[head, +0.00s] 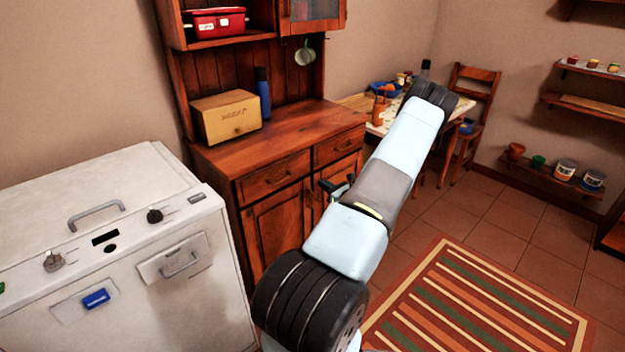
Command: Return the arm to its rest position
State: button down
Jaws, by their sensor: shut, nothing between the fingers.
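My arm rises from the bottom middle of the head view and reaches up to the right, with its far bend in front of the table. What I take to be my gripper (333,187) shows as a small dark part at the left side of the arm, in front of the wooden cabinet. The arm hides most of it. It is shut, with nothing seen in it, and it looks apart from the cabinet front.
A wooden cabinet (270,150) bears a bread box (226,116) and a blue bottle (262,93). A cluttered table (352,103) and a chair (474,100) are behind the arm. A striped rug (480,305) lies on open floor at the right.

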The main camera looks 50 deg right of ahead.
jog(key=shift+s, duration=0.2)
jog(key=w+a+r+n+g+y, duration=0.2)
jog(key=w+a+r+n+y, duration=0.3)
jog(key=a+r, duration=0.35)
jog(key=w+a+r+n+g+y, duration=0.3)
jog(key=w+a+r+n+y, duration=0.1)
jog(key=a+r+n, duration=0.4)
jog(key=s+a+r+n+g+y, duration=0.1)
jog(key=a+r+n+g, duration=0.35)
jog(key=a, duration=0.55)
jog(key=s+a+r+n+g+y, duration=0.1)
jog(key=a+r+n+g, duration=0.2)
jog(key=a+r, duration=0.45)
jog(key=s+a+r+n+g+h, duration=0.2)
jog(key=s+a+r+n, duration=0.25)
jog(key=a, duration=0.25)
jog(key=s+a+r+n+g+h, duration=0.1)
jog(key=s+a+r+n+h, duration=0.25)
jog(key=s+a, duration=0.35)
jog(key=s+a+r+n+t+h, duration=0.1)
jog(key=s+a+r+n+h, duration=0.1)
jog(key=s, duration=0.5)
jog(key=s+a+r+n+t+h, duration=0.2)
jog(key=s+r+n, duration=0.3)
jog(key=s+n, duration=0.1)
jog(key=shift+s+a+r, duration=0.2)
jog(key=shift+s, duration=0.25)
